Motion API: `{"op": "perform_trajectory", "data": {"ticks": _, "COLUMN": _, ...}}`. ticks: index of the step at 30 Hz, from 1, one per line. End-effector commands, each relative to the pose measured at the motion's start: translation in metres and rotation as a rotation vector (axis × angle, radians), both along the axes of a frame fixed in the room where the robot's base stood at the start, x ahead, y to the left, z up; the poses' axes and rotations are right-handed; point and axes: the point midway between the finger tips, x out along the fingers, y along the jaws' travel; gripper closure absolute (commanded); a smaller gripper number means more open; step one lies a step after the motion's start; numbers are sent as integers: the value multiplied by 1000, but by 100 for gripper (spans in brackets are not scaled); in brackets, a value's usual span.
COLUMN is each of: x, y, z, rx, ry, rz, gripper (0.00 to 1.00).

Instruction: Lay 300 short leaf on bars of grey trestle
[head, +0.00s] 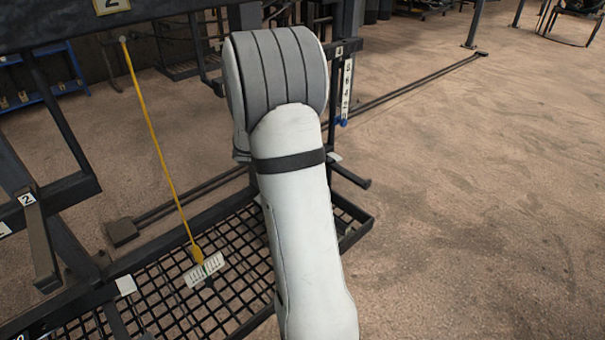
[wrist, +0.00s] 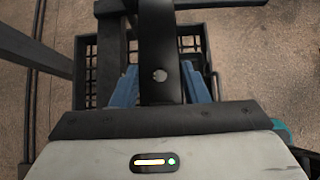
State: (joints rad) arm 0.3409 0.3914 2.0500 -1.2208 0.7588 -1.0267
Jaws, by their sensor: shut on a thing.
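My gripper (wrist: 161,86) shows in the wrist view, its two blue fingers on either side of a dark flat steel leaf (wrist: 158,40). It is shut on this leaf, which stretches away from me up the picture and has a small light round spot near the fingers. No number is readable on the leaf. In the head view my own arm hides the gripper and the leaf. I cannot pick out the grey trestle for certain in either view.
A dark rack with a mesh shelf (head: 155,290) fills the left of the head view. A bar labelled 2 (head: 40,245) juts out at left. Bare floor (head: 480,200) lies open at right.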

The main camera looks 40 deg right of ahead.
Motion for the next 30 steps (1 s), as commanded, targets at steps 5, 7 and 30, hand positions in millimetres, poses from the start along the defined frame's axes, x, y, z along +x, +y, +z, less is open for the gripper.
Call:
{"op": "perform_trajectory", "data": {"ticks": 5, "x": 0, "y": 0, "z": 0, "rx": 0, "ry": -1, "rz": 1, "gripper": 88}}
{"op": "perform_trajectory", "data": {"ticks": 7, "x": 0, "y": 0, "z": 0, "rx": 0, "ry": -1, "rz": 1, "gripper": 93}}
{"op": "perform_trajectory", "data": {"ticks": 30, "x": 1, "y": 1, "z": 25, "rx": -2, "ry": -5, "rz": 2, "gripper": 100}}
